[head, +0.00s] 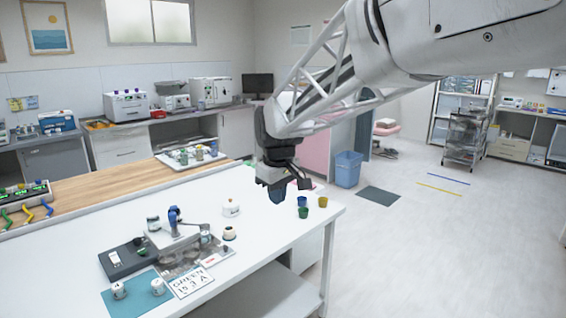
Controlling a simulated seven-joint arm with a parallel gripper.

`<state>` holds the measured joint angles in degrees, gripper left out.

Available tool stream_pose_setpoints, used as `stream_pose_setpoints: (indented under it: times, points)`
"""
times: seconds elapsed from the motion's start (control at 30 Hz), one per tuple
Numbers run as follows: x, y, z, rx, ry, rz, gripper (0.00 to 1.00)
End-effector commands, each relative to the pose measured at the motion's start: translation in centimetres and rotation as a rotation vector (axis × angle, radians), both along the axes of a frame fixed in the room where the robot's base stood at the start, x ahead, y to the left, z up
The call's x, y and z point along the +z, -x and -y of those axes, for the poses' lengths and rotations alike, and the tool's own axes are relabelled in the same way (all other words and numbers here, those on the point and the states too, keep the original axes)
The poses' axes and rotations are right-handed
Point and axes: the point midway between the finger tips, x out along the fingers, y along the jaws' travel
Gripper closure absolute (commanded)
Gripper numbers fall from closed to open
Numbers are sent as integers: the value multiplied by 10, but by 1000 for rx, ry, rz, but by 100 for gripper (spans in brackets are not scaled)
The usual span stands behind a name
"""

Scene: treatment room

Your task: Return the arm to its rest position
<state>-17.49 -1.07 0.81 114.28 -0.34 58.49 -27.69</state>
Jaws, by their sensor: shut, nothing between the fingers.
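My arm reaches in from the top right of the head view. My gripper (282,192) hangs pointing down above the right end of the white table (262,225). It is shut with nothing held, and is apart from the table top. Small blue, green and yellow cups (303,212) stand on the table just right of and below it. My gripper and wrist hide part of the table's far edge.
A tray (190,158) of bottles stands behind. A blue bin (348,168) stands on the open floor.

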Motion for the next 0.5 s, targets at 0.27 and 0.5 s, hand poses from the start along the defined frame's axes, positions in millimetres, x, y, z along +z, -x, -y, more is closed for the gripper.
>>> stream_pose_setpoints:
  times: [0.27,0.5]
  points:
    - [4,56,53,-145,-17,16,100]
    - [1,107,92,-268,-31,29,100]
